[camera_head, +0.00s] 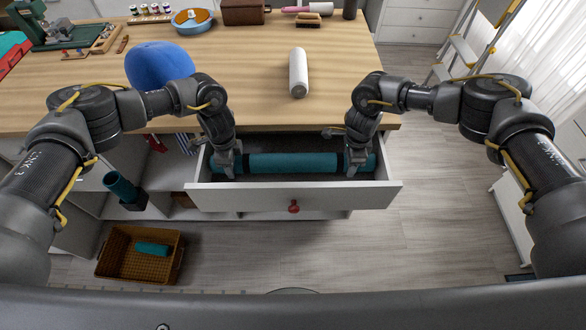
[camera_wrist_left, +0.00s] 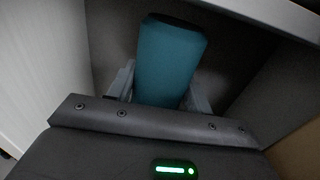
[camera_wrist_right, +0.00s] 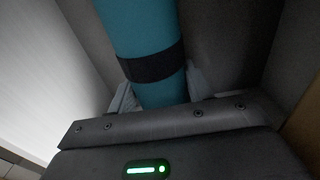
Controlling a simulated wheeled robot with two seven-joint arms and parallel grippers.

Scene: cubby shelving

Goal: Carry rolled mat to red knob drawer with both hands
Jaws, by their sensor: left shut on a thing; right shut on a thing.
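A teal rolled mat (camera_head: 290,163) with dark bands lies lengthwise inside the open drawer (camera_head: 250,199), which has a red knob (camera_head: 294,207) on its white front. My left gripper (camera_head: 227,165) is shut on the mat near its left end; the mat's end shows between the fingers in the left wrist view (camera_wrist_left: 168,62). My right gripper (camera_head: 355,163) is shut on the mat near its right end, beside a dark band in the right wrist view (camera_wrist_right: 150,70). The drawer front hides the mat's underside, so I cannot tell whether it touches the drawer floor.
The wooden tabletop (camera_head: 240,90) overhangs the drawer's back. On it are a blue rounded object (camera_head: 158,64) and a white cylinder (camera_head: 298,73). Below left, a brown basket (camera_head: 115,262) holds a small teal roll (camera_head: 152,248). Another teal roll (camera_head: 120,186) leans in the cubby.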

